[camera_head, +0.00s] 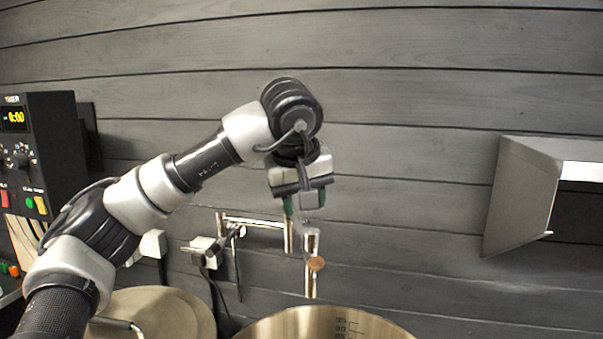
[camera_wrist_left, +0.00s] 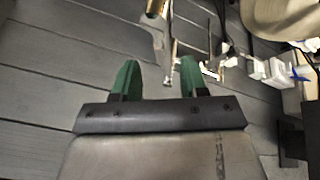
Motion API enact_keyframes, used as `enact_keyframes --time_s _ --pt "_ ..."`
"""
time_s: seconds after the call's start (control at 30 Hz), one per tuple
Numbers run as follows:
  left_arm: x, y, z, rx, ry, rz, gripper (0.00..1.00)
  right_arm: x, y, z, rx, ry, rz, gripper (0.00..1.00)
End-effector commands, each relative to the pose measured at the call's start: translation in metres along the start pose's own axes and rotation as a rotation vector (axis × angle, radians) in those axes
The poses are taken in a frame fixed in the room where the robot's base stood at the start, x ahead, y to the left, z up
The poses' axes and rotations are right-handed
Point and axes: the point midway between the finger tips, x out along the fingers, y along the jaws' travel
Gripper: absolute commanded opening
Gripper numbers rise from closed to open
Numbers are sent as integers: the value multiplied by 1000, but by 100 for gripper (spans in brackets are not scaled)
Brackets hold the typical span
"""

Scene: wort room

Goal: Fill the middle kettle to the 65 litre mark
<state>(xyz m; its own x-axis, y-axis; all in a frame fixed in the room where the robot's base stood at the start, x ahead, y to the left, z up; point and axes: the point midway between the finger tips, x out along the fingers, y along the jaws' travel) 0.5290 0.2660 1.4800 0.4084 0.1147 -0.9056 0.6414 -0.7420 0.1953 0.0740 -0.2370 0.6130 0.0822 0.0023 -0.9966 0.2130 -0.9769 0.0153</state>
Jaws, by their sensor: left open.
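The open steel kettle (camera_head: 290,325) shows at the bottom middle of the head view. Only its upper part is in frame, with scale marks near 95 and 90 inside; the water level is not visible. A chrome tap pipe (camera_head: 311,285) with a round brownish knob (camera_head: 316,264) hangs down over it from the wall. No water stream is visible. My left gripper (camera_head: 305,203) is open, pointing down just above the tap, with nothing seen between its green fingers. In the left wrist view, the gripper (camera_wrist_left: 158,70) has the tap pipe (camera_wrist_left: 170,50) beyond its fingertips.
A lidded kettle (camera_head: 165,310) stands at the lower left. A black control box (camera_head: 45,150) with a yellow display is at the left. White sockets (camera_head: 203,250) with black cables are on the wall. A grey metal hood (camera_head: 520,195) juts out at the right.

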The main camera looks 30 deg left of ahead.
Motion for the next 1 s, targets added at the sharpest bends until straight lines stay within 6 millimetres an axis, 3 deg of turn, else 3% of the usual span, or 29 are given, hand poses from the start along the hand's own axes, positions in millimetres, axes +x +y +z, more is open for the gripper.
enact_keyframes --time_s 0.3,0.73,1.0 --pt "47 0 -1 0 -1 -1 44 -20 3 -7 0 10 3 43" --pt "58 0 0 0 1 1 44 -22 3 -10 0 14 3 43" --pt "58 0 0 0 1 1 4 -22 1 -10 0 14 1 43"
